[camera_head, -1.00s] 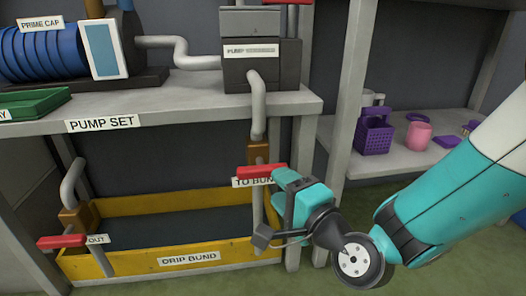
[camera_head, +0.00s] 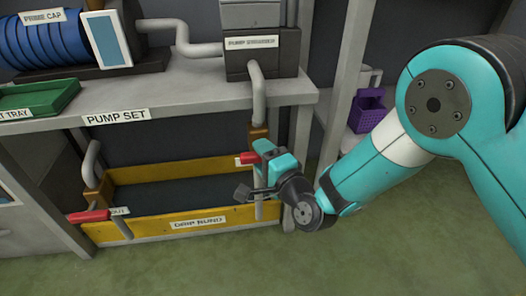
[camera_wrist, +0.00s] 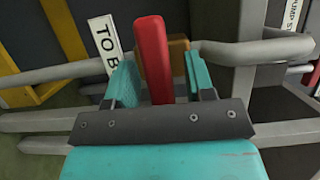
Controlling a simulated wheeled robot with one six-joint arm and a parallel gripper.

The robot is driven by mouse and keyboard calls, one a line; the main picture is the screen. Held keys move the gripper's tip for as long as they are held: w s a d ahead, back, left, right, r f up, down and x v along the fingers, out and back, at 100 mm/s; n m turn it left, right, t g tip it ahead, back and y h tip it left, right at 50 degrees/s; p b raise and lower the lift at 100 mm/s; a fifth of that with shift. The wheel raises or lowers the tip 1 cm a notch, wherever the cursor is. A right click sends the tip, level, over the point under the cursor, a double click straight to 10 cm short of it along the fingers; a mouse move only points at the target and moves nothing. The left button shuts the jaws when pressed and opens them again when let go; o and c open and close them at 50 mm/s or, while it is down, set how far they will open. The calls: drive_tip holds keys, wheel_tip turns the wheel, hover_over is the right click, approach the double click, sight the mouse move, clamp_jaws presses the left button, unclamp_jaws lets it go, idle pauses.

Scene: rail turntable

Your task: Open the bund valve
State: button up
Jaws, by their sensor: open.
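The valve labelled TO BUND has a red lever handle (camera_head: 246,158) at the right end of the yellow drip bund (camera_head: 165,229). In the wrist view the red handle (camera_wrist: 152,60) stands between my two teal fingers, with a gap on each side. The brown valve body (camera_wrist: 179,58) is just behind it. My gripper (camera_wrist: 160,80) is open around the handle and not closed on it. In the head view my gripper (camera_head: 268,153) hides part of the handle and label. The label "TO B..." (camera_wrist: 105,40) shows beside the handle in the wrist view.
A second red handle (camera_head: 88,216), labelled OUT, is at the bund's left end. A grey pipe (camera_head: 258,95) rises above the valve to the pump. The shelf edge marked PUMP SET (camera_head: 200,108) overhangs the bund. Green floor (camera_head: 170,265) in front is clear.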

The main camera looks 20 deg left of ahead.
clamp_jaws()
